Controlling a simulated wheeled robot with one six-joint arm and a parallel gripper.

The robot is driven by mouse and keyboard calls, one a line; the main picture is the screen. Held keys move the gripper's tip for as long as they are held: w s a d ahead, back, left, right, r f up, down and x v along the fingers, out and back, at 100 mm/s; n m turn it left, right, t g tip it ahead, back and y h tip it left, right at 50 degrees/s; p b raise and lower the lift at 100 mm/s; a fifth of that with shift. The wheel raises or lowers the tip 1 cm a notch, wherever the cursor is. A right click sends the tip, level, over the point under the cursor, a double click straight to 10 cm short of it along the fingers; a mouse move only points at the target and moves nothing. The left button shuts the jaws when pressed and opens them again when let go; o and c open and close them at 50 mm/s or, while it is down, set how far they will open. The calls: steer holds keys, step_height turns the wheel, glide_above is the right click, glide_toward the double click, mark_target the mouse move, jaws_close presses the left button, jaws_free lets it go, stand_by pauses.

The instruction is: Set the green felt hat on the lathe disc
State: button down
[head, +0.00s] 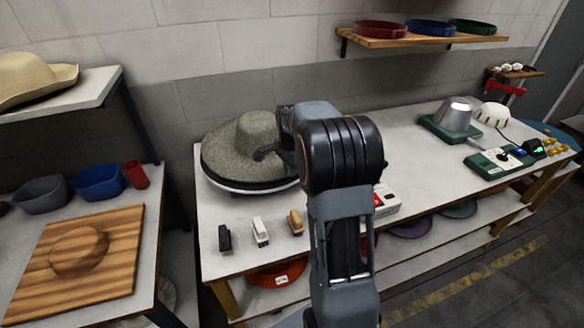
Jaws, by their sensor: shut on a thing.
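The grey-green felt hat (228,146) is at the back left of the long white table, crown up and brim nearly level. My gripper (262,154) is at the right side of its crown and is shut on the hat. Below the brim shows a round disc with a dark and white edge (228,184), which looks like the lathe disc. The hat is over this disc; I cannot tell whether the brim rests on it or is slightly above. My arm hides the hat's right side and part of the table.
Three small brush-like tools (260,232) stand at the table's front left. A white box with a red panel (386,200) is partly behind my arm. A metal hat form (456,115) and green-based devices (498,162) stand to the right. A wooden board (115,248) lies on the left table.

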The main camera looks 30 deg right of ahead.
steer(key=shift+s+f+b, duration=0.25)
steer(key=shift+f+b, duration=0.45)
steer(key=shift+f, duration=0.6)
steer(key=c, duration=1.5)
jaws_free()
steer(key=o, duration=0.4)
